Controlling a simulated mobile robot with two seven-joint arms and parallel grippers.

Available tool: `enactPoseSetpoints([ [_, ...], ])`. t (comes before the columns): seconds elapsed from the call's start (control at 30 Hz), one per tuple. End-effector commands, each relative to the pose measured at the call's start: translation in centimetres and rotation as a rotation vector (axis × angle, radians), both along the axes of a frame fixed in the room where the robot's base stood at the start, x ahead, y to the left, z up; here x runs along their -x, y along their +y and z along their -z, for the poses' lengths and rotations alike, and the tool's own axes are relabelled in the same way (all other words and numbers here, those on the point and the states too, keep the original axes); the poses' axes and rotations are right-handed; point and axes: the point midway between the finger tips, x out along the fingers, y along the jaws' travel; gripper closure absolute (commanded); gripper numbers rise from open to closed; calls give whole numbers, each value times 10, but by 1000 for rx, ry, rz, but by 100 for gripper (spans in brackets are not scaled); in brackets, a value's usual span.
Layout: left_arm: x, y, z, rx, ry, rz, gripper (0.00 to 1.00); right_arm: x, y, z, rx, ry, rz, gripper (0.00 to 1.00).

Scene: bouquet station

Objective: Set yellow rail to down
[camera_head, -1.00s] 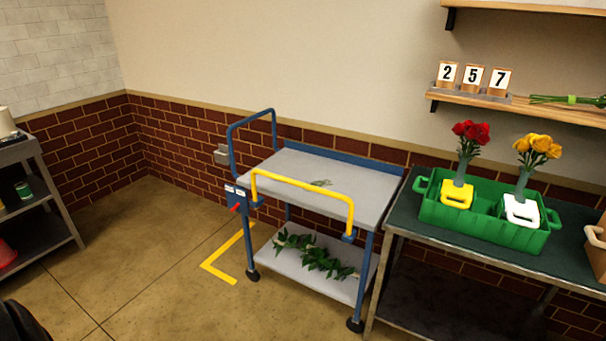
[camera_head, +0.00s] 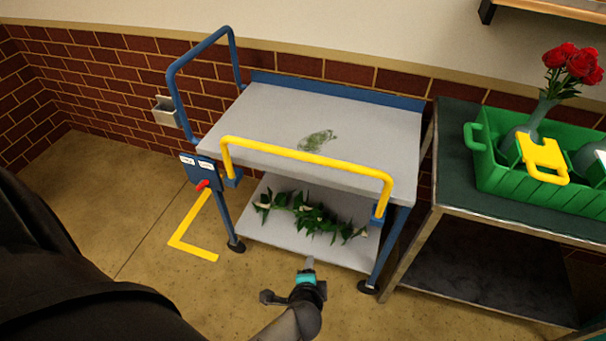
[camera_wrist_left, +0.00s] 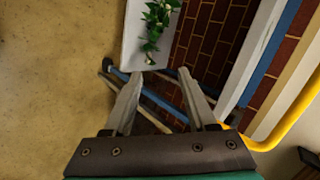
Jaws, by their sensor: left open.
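The yellow rail (camera_head: 308,157) is an upright hoop at the front edge of the blue cart's grey top (camera_head: 270,120). Its bar stands above the top, and its ends go into blue brackets on the front posts. In the left wrist view the yellow rail (camera_wrist_left: 290,118) runs along the right side. A red lever (camera_head: 203,185) sits on a blue labelled box at the cart's left front corner. My left gripper (camera_head: 309,264) is low in front of the cart, below the rail and apart from it. Its jaws (camera_wrist_left: 160,95) are open and empty in the left wrist view. My right gripper is not in view.
The lower shelf (camera_head: 270,232) holds a leafy garland (camera_head: 310,216). A dark green-topped table (camera_head: 455,170) with a green crate (camera_head: 490,175) stands close on the right. A yellow floor mark (camera_head: 180,235) lies left of the cart. Open floor lies in front.

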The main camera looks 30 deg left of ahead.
Motion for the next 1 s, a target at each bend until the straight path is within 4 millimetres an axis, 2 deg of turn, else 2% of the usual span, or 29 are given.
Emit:
enactPoseSetpoints([
  [0.03, -21, 5, -23, -75, -70, 7, 43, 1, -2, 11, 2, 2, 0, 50],
  [0.13, -49, 19, -79, -226, -188, -4, 43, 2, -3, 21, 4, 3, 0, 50],
  [0.2, -60, 29, -114, -316, -255, -24, 43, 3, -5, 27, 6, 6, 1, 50],
  [0.3, -66, 41, -153, -412, -323, -59, 43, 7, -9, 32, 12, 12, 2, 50],
  [0.4, -68, 48, -177, -467, -362, -85, 43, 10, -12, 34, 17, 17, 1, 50],
  [0.5, -70, 52, -187, -492, -378, -96, 43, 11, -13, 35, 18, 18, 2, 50],
  [0.67, -85, 63, -185, -497, -381, -96, 43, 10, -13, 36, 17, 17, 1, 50],
  [1.0, -139, 102, -172, -497, -380, -96, 43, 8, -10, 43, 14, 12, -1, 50],
])
